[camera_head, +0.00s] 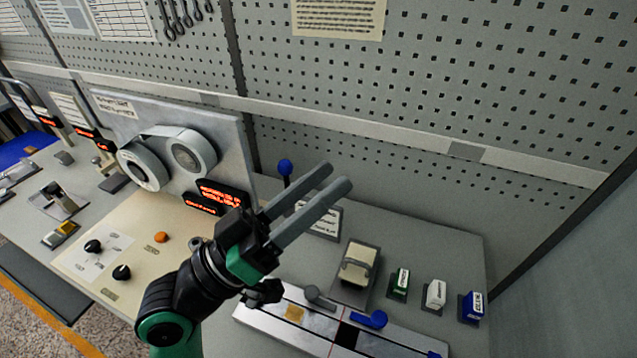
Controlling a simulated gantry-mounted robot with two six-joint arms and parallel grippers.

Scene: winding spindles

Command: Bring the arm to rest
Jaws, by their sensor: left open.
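My left gripper (316,204) is in the middle of the head view, on my black and green arm, which comes up from the bottom. Its two grey fingers point up and to the right, with a gap between them and nothing held. It appears above the bench, near a lever with a blue ball knob (285,167); how far apart they are is hard to tell. My right gripper is not in view.
A panel with two grey spools (192,153) and red displays stands left of the gripper. A rail with a blue handle (369,319), a beige rocker switch (357,264) and green, white and blue (472,307) blocks lie right. A pegboard (430,80) stands behind.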

